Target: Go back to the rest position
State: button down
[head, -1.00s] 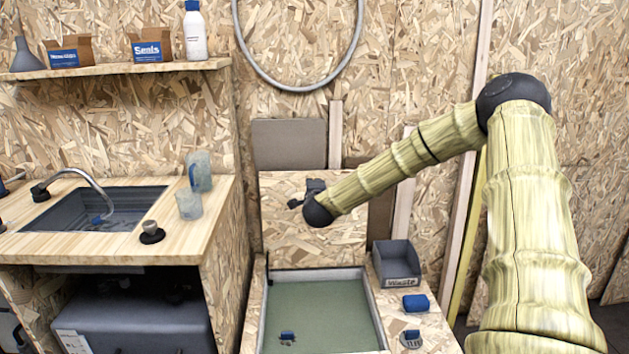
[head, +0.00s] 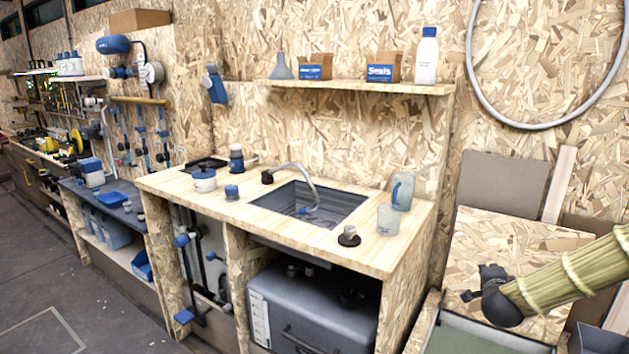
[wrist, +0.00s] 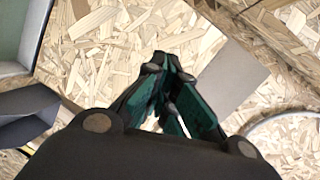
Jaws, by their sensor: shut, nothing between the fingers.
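My gripper (head: 470,283) is at the lower right of the head view, at the end of my bamboo-textured arm. It is in front of a leaning chipboard panel and holds nothing. In the wrist view my gripper (wrist: 170,75) shows dark fingers with green inner faces, and the tips are together. My upper arm is out of the head view.
A shelf (head: 350,87) hangs above. A green-floored tray (head: 455,338) lies below my gripper. Floor (head: 50,270) at left is clear.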

jog(key=s+a+f+n+g+y, duration=0.2)
jog(key=s+a+f+n, duration=0.2)
jog(key=s+a+f, duration=0.4)
jog(key=s+a+f+n+g+y, duration=0.2)
jog(key=s+a+f+n, duration=0.3)
jog(key=f, duration=0.5)
jog(key=s+a+f+n+g+y, duration=0.1)
jog(key=s+a+f+n+g, duration=0.15)
jog(key=s+a+f, duration=0.55)
jog(key=s+a+f+n+g+y, duration=0.1)
jog(key=s+a+f+n+g, duration=0.2)
jog(key=s, duration=0.6)
jog(key=s+a+f+n+g, duration=0.2)
jog(key=s+f, duration=0.3)
jog(key=s, duration=0.4)
jog(key=s+a+f+n+g+y, duration=0.1)
jog(key=s+a+f+n+g, duration=0.2)
jog(key=s, duration=0.6)
notch_tip(320, 180, up, 13)
jog(key=t+p, duration=0.1)
jog(key=p, duration=1.3)
jog(key=shift+d+h, duration=0.25)
jog(key=shift+h, duration=0.05)
